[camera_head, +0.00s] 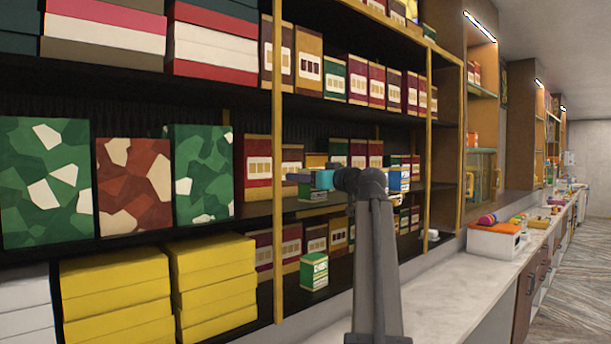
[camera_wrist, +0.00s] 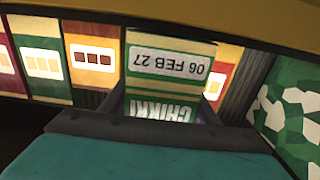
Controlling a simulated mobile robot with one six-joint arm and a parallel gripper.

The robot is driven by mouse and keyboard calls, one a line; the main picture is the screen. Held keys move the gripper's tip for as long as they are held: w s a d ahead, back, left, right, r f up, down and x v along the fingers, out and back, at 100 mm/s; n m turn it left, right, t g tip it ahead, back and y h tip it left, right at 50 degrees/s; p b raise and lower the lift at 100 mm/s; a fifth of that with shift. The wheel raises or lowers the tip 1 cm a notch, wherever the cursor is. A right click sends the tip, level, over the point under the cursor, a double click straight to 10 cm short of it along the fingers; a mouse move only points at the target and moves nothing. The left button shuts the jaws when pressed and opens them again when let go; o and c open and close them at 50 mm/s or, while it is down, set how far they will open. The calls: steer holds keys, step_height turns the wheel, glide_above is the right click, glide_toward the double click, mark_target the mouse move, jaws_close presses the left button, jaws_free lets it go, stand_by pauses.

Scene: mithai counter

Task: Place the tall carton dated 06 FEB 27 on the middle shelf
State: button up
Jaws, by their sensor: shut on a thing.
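The tall carton (camera_wrist: 170,65) has a white label reading 06 FEB 27 and the word CHIKKI on green. Both read upside down in the wrist view. My gripper (camera_wrist: 163,100) is shut on it, with a dark finger on each side. In the head view my gripper (camera_head: 305,179) reaches left from my arm, in front of the middle shelf (camera_head: 318,211). I cannot clearly make out the held carton there. I cannot tell whether its base touches the shelf.
Patterned green boxes (camera_head: 203,172) stand left on the middle shelf, and maroon boxes (camera_head: 258,168) stand near the gripper. A green carton (camera_head: 314,271) and yellow boxes (camera_head: 210,290) are on the lower shelf. A gold post (camera_head: 278,120) rises left of the gripper. The counter (camera_head: 450,290) is clear nearby.

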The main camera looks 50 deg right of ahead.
steer(key=shift+f, duration=0.15)
steer(key=o, duration=1.2)
steer(key=shift+r, duration=0.2)
steer(key=s+b, duration=0.1)
steer(key=s, duration=0.2)
steer(key=s+b, duration=0.1)
steer(key=s, duration=0.2)
steer(key=s+b, duration=0.1)
steer(key=s, duration=0.3)
steer(key=shift+s+a+f, duration=0.1)
steer(key=shift+a+f, duration=0.05)
steer(key=shift+a, duration=0.25)
steer(key=shift+s+b, duration=0.3)
steer(key=shift+s, duration=0.6)
